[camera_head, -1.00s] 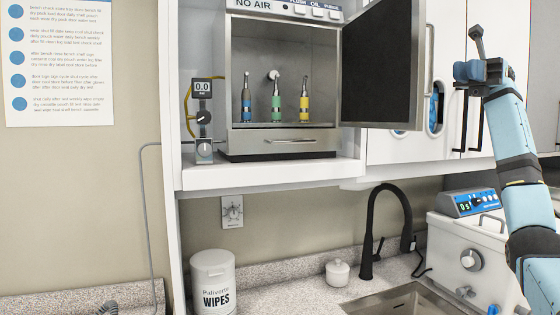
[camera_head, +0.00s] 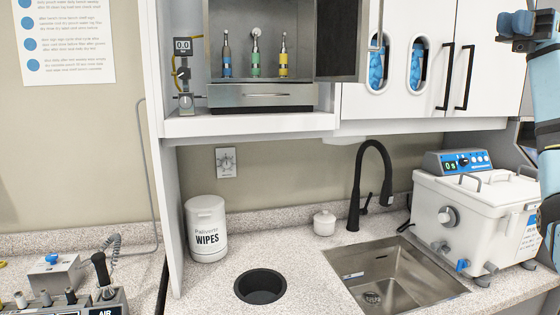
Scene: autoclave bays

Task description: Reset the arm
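My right arm is blue with dark bands and rises along the right edge. My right gripper (camera_head: 520,24) is at the top right corner, raised in front of the white wall cabinet. No object shows in the visible part. My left gripper and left arm are not in view.
An open cabinet (camera_head: 262,97) holds three handpieces, with its door (camera_head: 342,48) swung out to the right. Below are a wipes tub (camera_head: 206,230), black faucet (camera_head: 357,195), sink (camera_head: 400,262), round counter hole (camera_head: 260,286) and white bath unit (camera_head: 470,205). Dental controls (camera_head: 70,300) stand lower left.

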